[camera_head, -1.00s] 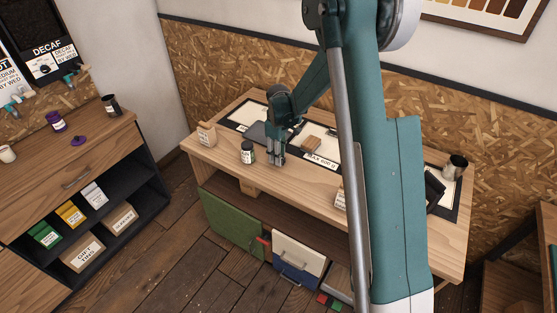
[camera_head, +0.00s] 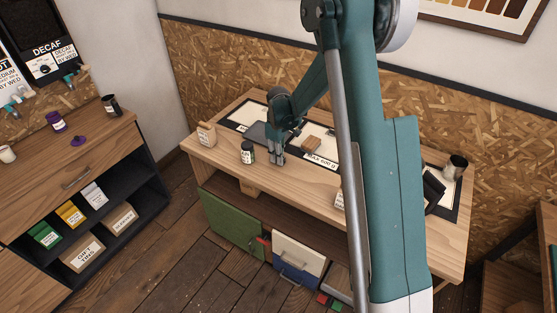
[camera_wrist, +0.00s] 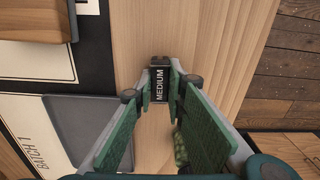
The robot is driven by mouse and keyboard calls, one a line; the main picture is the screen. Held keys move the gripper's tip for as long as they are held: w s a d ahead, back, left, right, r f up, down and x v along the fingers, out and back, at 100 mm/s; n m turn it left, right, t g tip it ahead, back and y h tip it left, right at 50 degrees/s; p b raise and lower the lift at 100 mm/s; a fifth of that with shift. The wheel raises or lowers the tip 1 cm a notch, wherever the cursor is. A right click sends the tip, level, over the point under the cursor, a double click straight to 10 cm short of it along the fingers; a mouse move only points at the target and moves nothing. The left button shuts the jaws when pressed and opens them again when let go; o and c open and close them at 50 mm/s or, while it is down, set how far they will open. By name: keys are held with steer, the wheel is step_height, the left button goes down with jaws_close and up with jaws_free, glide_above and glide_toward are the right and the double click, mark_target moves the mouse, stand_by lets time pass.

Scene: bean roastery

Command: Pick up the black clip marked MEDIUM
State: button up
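The black clip marked MEDIUM (camera_wrist: 159,84) is at the middle of the wrist view, above the pale wood table (camera_wrist: 205,35). Its white lettering runs along it. My gripper (camera_wrist: 161,90) has one green-padded finger on each side of the clip. The fingertips are close together and the clip fills the space between them, with no clear gap showing. In the head view my gripper (camera_head: 276,158) points down near the table's front edge, right of a dark jar. The clip cannot be made out there. Whether it touches the table is unclear.
The dark jar (camera_head: 247,153) stands close left of my gripper. A small wooden block (camera_head: 312,144) lies behind my gripper. A tan labelled box (camera_head: 206,134) stands at the left corner.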

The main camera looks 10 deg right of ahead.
steer(key=shift+r, duration=0.1)
step_height(320, 180, up, 10)
stand_by(0.9)
stand_by(0.5)
